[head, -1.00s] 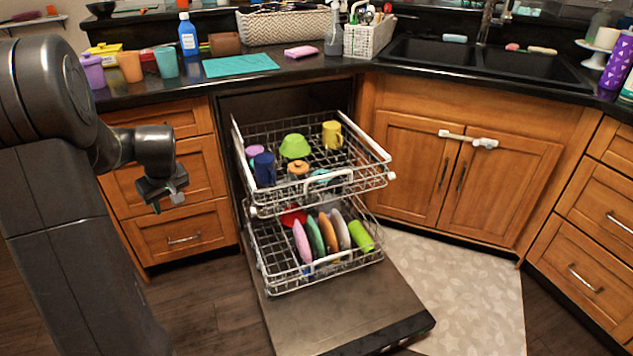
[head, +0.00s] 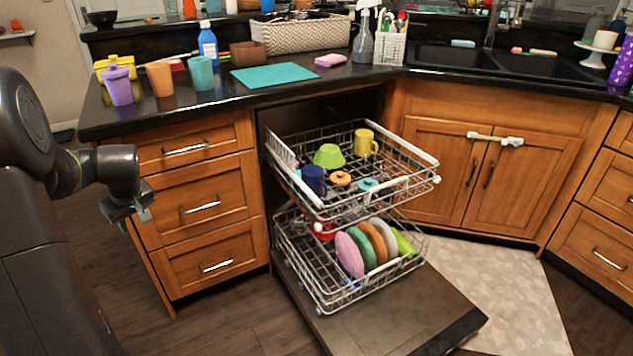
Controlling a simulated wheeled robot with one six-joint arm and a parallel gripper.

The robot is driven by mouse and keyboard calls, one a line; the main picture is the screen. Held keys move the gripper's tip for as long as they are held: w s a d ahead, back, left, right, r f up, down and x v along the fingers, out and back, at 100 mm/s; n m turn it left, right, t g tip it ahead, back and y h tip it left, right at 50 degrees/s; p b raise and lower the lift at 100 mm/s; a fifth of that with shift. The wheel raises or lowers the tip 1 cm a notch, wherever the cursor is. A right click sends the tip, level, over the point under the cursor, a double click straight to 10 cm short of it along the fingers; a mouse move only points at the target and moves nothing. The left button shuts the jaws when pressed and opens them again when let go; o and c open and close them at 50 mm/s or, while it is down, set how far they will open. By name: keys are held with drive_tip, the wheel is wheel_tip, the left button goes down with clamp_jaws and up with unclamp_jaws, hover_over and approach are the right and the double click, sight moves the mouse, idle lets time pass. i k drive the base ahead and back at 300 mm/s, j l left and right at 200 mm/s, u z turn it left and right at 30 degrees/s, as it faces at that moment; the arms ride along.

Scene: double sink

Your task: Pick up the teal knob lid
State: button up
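The teal knob lid (head: 368,185) lies in the front part of the dishwasher's pulled-out upper rack (head: 428,161), partly hidden by the rack's front wires. An orange knob lid (head: 341,178) lies just left of it. My gripper (head: 143,217) hangs at the left, in front of the wooden drawers, well apart from the rack and the lid. It looks empty, but its fingers are too small and dark to tell whether they are open.
The upper rack also holds a blue mug (head: 314,180), a green bowl (head: 328,155) and a yellow mug (head: 365,142). The lower rack (head: 330,300) holds several plates. The open dishwasher door (head: 400,315) juts out over the floor. Dark floor (head: 230,325) is clear at the left.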

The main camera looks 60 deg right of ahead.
sight(365, 185)
drive_tip(key=i+z, duration=0.25)
drive_tip(key=z, duration=0.2)
drive_tip(key=i+z, duration=0.2)
drive_tip(key=z, duration=0.25)
drive_tip(key=i+j+z, duration=0.1)
drive_tip(key=i+z, duration=0.15)
drive_tip(key=z, duration=0.25)
drive_tip(key=i+l+z, duration=0.25)
drive_tip(key=i+z, duration=0.2)
drive_tip(key=i+l+z, duration=0.15)
drive_tip(key=i+z, duration=0.3)
drive_tip(key=k, duration=0.1)
